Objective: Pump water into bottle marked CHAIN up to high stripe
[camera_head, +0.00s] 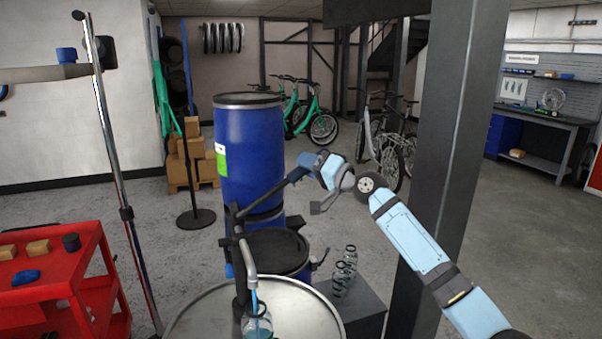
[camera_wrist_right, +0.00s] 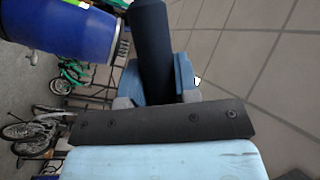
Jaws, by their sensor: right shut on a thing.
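The hand pump (camera_head: 239,232) stands by the blue drum with a dark lid. My right gripper (camera_head: 312,162) is raised and shut on the dark pump handle (camera_head: 278,191). In the right wrist view the handle (camera_wrist_right: 152,45) runs between the fingers. The spout (camera_head: 247,256) curves down, and a blue stream of water (camera_head: 254,300) falls from it into a clear bottle (camera_head: 257,325) on a round pale metal top (camera_head: 205,318). The bottle is cut off by the bottom edge; its marking, stripes and water level cannot be read. My left gripper is out of view.
Clear bottles (camera_head: 341,277) stand on a dark block (camera_head: 368,307) right of the round top. A tall blue drum (camera_head: 249,155) stands behind the pump. A red cart (camera_head: 60,292) is at left, and a grey pillar (camera_head: 447,150) rises close by my right arm.

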